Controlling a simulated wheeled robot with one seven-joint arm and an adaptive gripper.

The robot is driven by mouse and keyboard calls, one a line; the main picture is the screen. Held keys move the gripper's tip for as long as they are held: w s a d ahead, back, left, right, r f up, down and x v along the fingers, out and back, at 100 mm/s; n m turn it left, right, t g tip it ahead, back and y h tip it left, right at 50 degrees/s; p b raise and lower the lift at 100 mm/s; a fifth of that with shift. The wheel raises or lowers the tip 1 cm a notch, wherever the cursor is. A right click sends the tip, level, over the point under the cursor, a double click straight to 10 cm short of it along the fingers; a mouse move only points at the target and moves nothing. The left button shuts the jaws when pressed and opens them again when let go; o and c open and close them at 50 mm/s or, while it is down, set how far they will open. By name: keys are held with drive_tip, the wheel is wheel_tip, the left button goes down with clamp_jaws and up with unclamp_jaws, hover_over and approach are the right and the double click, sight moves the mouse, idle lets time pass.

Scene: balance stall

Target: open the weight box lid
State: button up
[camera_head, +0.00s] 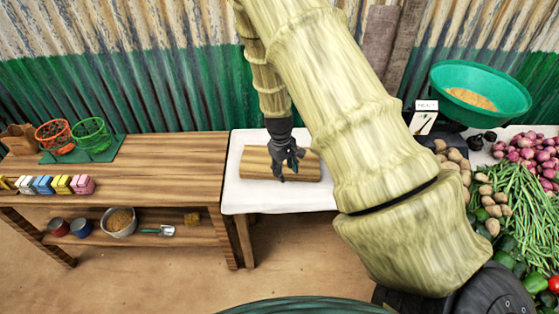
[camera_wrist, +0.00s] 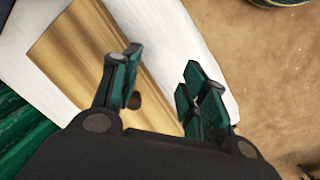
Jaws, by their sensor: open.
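The weight box (camera_head: 307,169) is a wooden box on the white cloth, right of the long wooden table. Its lid appears shut. In the wrist view its wooden top (camera_wrist: 72,58) runs diagonally, and a small dark brown knob (camera_wrist: 135,101) shows close to the left finger. My gripper (camera_head: 287,168) points down over the middle of the box. In the wrist view my gripper (camera_wrist: 163,77) has its green-padded fingers apart with nothing clasped between them. Whether a finger touches the knob I cannot tell. My gripper hides part of the box in the head view.
The long wooden table (camera_head: 150,160) at left holds colored blocks (camera_head: 62,185) and two baskets (camera_head: 90,132) on a green mat. At right are a green basin (camera_head: 470,80), a scale (camera_head: 425,118), onions (camera_head: 530,150), potatoes and green beans (camera_head: 520,190). Cloth around the box is clear.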

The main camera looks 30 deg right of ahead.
drive_tip(key=w+d+r+y, duration=0.1)
drive_tip(key=w+d+r, duration=0.1)
drive_tip(key=w+r, duration=0.55)
drive_tip(key=shift+n+t, duration=0.3)
drive_tip(key=shift+s+f+p, duration=0.15)
drive_tip(key=shift+f+p, duration=0.4)
drive_tip(key=shift+f, duration=1.1)
drive_tip(key=shift+s+f+p, duration=0.15)
drive_tip(key=shift+f+p, duration=0.4)
drive_tip(key=shift+f, duration=1.15)
drive_tip(key=shift+s+f+p, duration=0.15)
drive_tip(key=shift+f+p, duration=0.4)
drive_tip(key=shift+f, duration=1.1)
clamp_jaws()
